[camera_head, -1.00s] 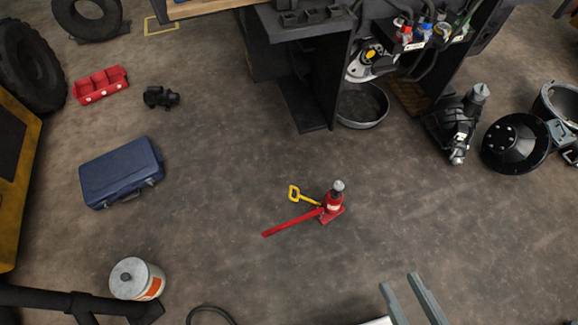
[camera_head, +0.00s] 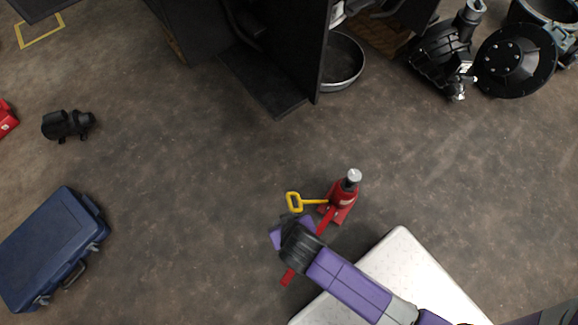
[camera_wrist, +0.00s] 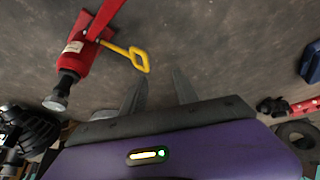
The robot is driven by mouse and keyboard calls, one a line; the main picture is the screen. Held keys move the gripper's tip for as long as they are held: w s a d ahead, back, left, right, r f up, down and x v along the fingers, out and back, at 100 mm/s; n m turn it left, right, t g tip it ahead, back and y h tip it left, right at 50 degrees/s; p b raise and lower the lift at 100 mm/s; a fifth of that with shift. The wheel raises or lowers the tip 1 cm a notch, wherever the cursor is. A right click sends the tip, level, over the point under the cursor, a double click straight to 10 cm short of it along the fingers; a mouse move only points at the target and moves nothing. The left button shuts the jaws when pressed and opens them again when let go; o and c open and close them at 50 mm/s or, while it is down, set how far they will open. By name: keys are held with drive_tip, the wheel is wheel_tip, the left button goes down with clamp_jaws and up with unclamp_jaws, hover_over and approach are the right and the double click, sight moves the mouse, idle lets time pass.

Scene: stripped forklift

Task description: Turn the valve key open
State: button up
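A red bottle jack (camera_head: 343,200) stands on the floor, with a yellow looped valve key (camera_head: 294,202) sticking out of its left side and a red lever (camera_head: 325,222) running toward my arm. In the wrist view the jack (camera_wrist: 76,58) is at upper left and the yellow key (camera_wrist: 139,60) points toward my fingers. My gripper (camera_wrist: 159,76) is open and empty. Its left fingertip appears close to the key's loop, but the key is not between the fingers. I cannot tell whether they touch. In the head view my arm hides the fingers and part of the lever.
A black bench with a base plate (camera_head: 265,78) and a round pan (camera_head: 341,62) stand beyond the jack. A blue case (camera_head: 50,250) and a black part (camera_head: 68,124) lie at left. Black machine parts (camera_head: 515,60) sit at upper right. The floor around the jack is mostly clear.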

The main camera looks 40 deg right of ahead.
sight(289, 202)
drive_tip(key=w+d+f+h+b, duration=0.1)
drive_tip(key=w+d+f+b, duration=0.1)
drive_tip(key=f+b, duration=0.1)
drive_tip(key=w+d+f+m+g+h+b, duration=0.1)
drive_tip(key=w+d+f+b, duration=0.1)
drive_tip(key=f, duration=0.4)
drive_tip(key=w+d+f+g+b, duration=0.1)
drive_tip(key=w+d+f+b, duration=0.1)
drive_tip(key=w+f+b, duration=0.1)
drive_tip(key=shift+d+f+h+b, duration=0.1)
drive_tip(key=shift+f+h+b, duration=0.4)
drive_tip(key=shift+f, duration=0.35)
drive_tip(key=shift+w, duration=0.1)
clamp_jaws()
